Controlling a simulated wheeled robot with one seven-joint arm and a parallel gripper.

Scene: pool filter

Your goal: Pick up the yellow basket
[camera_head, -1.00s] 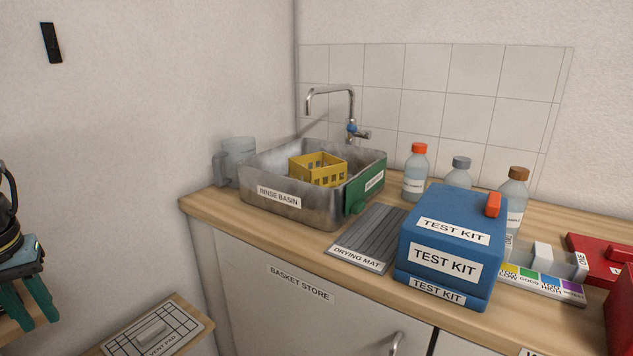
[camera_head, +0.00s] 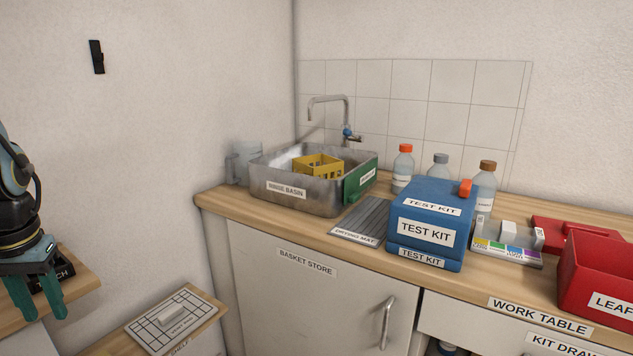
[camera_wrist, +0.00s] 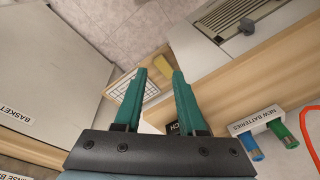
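The yellow basket (camera_head: 318,165) sits inside the grey metal rinse basin (camera_head: 300,200) on the counter, its upper part showing above the rim and its lower part hidden. My gripper (camera_head: 38,300) is at the far left, well away from the basket and lower than the basin. In the wrist view my gripper (camera_wrist: 157,75) has its two green fingers apart with nothing held between them. The basket does not show in the wrist view.
A faucet (camera_head: 345,110) stands behind the basin, a clear jug (camera_head: 243,160) to its left. The drying mat (camera_head: 362,222) and blue test kit (camera_head: 432,222) lie to its right. A green part (camera_head: 360,180) is on the basin's right side.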

